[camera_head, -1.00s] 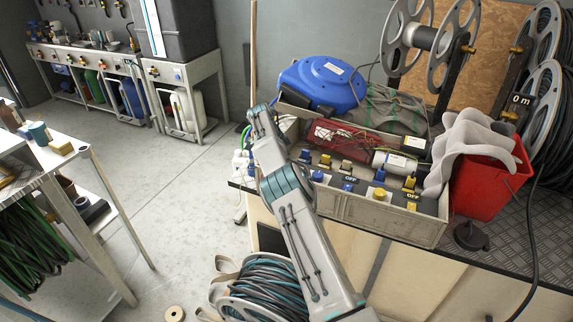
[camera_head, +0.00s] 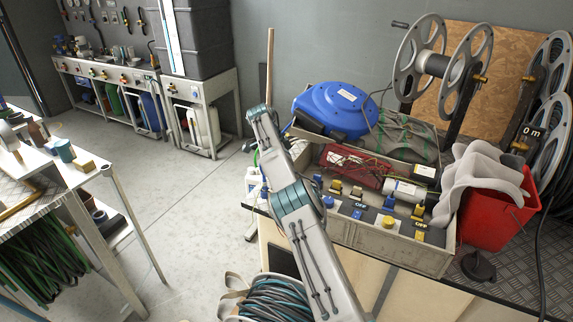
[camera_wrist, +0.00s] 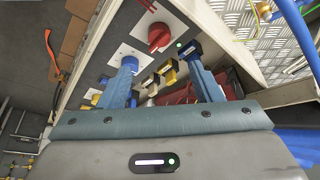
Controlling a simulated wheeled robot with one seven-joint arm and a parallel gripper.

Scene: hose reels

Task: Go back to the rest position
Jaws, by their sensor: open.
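My arm (camera_head: 298,205) rises from the bottom of the head view beside the grey control box (camera_head: 400,248). My gripper (camera_wrist: 160,62) is hidden in the head view behind the arm. In the wrist view its two blue fingers stand apart, open, with nothing held between them. Beyond the fingers is a panel with a red knob (camera_wrist: 158,36), a blue knob (camera_wrist: 129,64), yellow switches (camera_wrist: 168,72) and a green light. The left finger overlaps the blue knob in the picture; I cannot tell whether they touch.
A blue hose reel (camera_head: 333,108), a metal reel (camera_head: 440,65) and a red bucket (camera_head: 490,218) with grey cloth surround the box on the bench. A coiled hose (camera_head: 273,300) lies below. A shelf table (camera_head: 70,185) stands left. The floor (camera_head: 185,200) between is clear.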

